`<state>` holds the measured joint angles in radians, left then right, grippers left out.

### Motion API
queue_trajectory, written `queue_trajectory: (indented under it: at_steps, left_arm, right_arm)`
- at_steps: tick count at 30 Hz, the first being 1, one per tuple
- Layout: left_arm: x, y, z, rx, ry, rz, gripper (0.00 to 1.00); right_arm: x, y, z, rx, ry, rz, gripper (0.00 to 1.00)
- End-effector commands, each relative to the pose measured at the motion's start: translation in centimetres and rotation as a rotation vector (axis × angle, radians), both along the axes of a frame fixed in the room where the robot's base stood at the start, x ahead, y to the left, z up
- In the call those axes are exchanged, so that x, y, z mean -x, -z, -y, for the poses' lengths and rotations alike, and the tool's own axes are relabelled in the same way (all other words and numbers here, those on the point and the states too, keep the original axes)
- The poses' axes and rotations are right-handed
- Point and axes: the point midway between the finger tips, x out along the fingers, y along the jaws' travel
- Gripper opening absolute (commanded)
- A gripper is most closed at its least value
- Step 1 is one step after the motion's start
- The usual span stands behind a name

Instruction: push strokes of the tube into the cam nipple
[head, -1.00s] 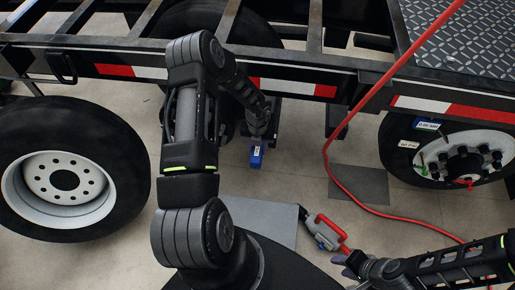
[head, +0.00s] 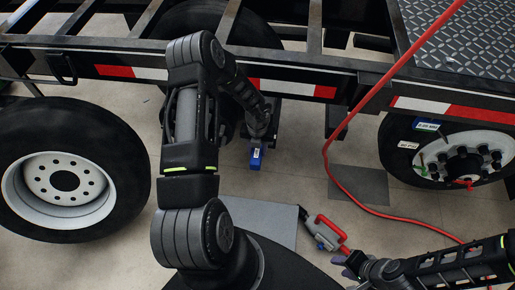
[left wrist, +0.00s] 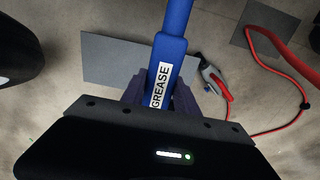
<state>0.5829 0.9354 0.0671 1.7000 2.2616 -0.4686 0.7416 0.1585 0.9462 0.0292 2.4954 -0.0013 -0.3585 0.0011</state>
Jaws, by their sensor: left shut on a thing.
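The blue tube (head: 256,159), with a white label reading GREASE, hangs below the trailer's side rail in the head view. In the left wrist view the tube (left wrist: 174,45) runs up and away between my fingers. My left gripper (left wrist: 158,92) is shut on it around the label. In the head view the left gripper's fingers are hard to make out behind the arm's end. I cannot make out the cam nipple in either view. My right gripper (head: 352,262) is low at the right, near a red-handled tool; its fingers are too small to read.
The red-handled tool (head: 325,230) lies by a grey mat (head: 262,219), with a red hose (head: 326,160) rising from the floor. A loose wheel (head: 112,150) stands left; a hub wheel (head: 400,128) is right. The trailer rail (head: 190,62) crosses above.

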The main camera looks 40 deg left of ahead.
Motion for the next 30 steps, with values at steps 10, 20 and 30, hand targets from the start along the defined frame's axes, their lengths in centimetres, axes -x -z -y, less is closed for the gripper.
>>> queue_trajectory:
  at_steps: [10, 20, 30]
  left_arm:
    - [0.08, -0.11, 0.14, -0.001, 0.0, 0.005, 0.0]
    - [-0.15, -0.05, -0.01, -0.002, 0.001, 0.004, 0.0]
    - [-0.5, -0.02, -0.21, -0.002, 0.0, 0.004, 0.0]
  right_arm:
    - [0.0, -0.12, 0.0, 0.0, 0.0, 0.0, 0.36]
    - [0.0, -0.04, 0.0, 0.0, 0.0, 0.0, 0.36]
    - [0.0, 0.05, 0.0, 0.0, 0.0, 0.0, 0.36]
